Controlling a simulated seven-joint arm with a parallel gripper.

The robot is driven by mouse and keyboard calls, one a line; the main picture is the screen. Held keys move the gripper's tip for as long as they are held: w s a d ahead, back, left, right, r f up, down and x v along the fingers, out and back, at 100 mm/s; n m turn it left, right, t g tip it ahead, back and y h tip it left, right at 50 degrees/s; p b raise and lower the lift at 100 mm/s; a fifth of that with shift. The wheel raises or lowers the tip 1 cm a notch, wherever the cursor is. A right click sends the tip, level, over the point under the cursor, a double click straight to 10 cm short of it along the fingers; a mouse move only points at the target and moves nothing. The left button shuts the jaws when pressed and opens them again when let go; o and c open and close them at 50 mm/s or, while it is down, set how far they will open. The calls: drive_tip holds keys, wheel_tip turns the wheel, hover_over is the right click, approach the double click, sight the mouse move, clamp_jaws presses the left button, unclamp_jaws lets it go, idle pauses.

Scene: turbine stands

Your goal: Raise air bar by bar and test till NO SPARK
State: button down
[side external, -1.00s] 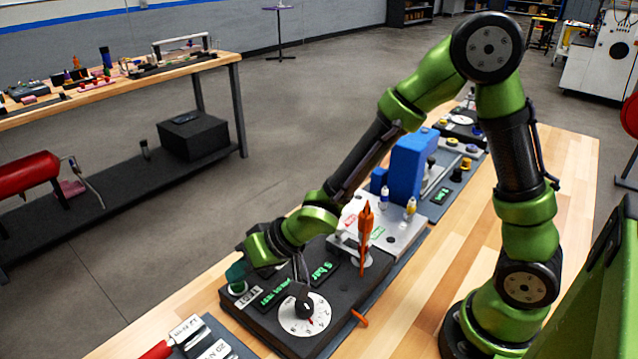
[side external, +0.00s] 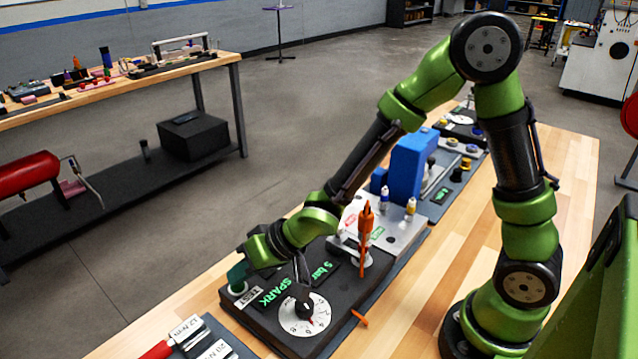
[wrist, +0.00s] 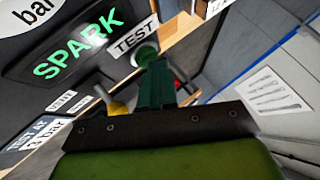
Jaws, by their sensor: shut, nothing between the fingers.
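The dark test box (side external: 285,335) lies on the bench in the side external view. Its green displays read SPARK (side external: 273,292) and 5 bar (side external: 319,272). A white numbered dial (side external: 318,322) with a black knob (side external: 304,308) and a red mark sits at its near side. The TEST label (side external: 247,297) is beside the green test button (wrist: 147,53). My gripper (side external: 238,284) is shut and empty, with its teal fingertips pointing down at the button. In the wrist view the fingertips (wrist: 154,68) overlap the button; I cannot tell if they press it. SPARK (wrist: 78,46) also shows there.
Torque-labelled blocks (side external: 195,335) lie at the front left. Bare wood (side external: 445,260) is on the right.

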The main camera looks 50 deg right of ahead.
sight(244, 283)
wheel_tip(244, 283, up, 5)
drive_tip(key=shift+w+d+f, duration=0.1)
drive_tip(key=shift+d, duration=0.05)
drive_tip(key=shift+r, duration=0.7)
